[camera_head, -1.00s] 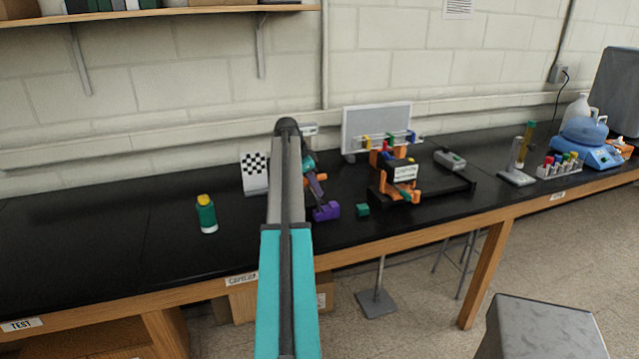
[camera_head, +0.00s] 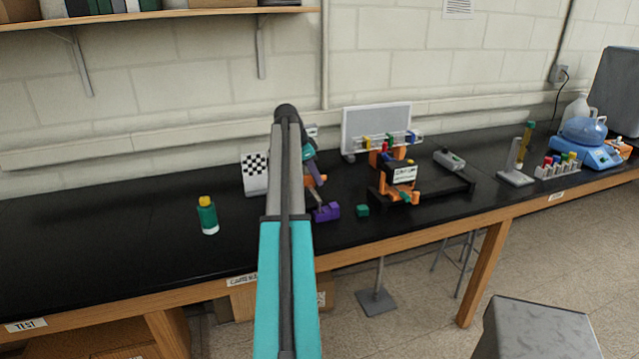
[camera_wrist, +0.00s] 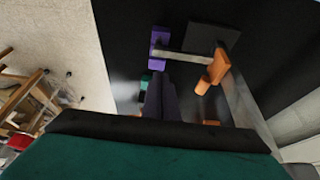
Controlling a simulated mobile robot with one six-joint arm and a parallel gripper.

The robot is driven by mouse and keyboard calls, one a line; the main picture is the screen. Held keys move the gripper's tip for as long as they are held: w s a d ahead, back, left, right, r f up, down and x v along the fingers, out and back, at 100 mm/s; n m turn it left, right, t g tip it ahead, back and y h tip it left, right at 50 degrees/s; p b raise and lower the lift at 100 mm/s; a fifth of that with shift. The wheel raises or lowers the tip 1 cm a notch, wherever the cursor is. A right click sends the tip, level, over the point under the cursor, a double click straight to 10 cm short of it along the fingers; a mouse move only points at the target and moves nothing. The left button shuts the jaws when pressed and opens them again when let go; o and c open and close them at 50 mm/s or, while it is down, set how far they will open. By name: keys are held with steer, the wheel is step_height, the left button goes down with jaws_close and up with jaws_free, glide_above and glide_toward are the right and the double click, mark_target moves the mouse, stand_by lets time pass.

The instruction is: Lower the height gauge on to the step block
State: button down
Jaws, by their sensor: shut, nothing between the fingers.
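A purple step block (camera_head: 327,212) sits near the bench's front edge, right of my arm; it also shows at the top of the wrist view (camera_wrist: 156,48). What looks like the height gauge has orange parts (camera_wrist: 214,70) beside a dark plate and a grey bar reaching to the step block. In the head view its orange part (camera_head: 317,180) is mostly hidden by my arm. I cannot tell whether the bar touches the block. My gripper (camera_wrist: 163,78) is shut and empty; its dark fingers point toward the bar, apart from the orange parts.
A small green cube (camera_head: 362,210) lies right of the step block. An orange-and-black fixture (camera_head: 398,177) stands farther right, before a grey board (camera_head: 376,130). A checkered card (camera_head: 255,172) stands behind my arm, and a green bottle (camera_head: 207,215) stands left. The bench's left is clear.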

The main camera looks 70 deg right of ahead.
steer(key=shift+r+p, duration=0.55)
steer(key=shift+r, duration=0.95)
steer(key=shift+f, duration=0.1)
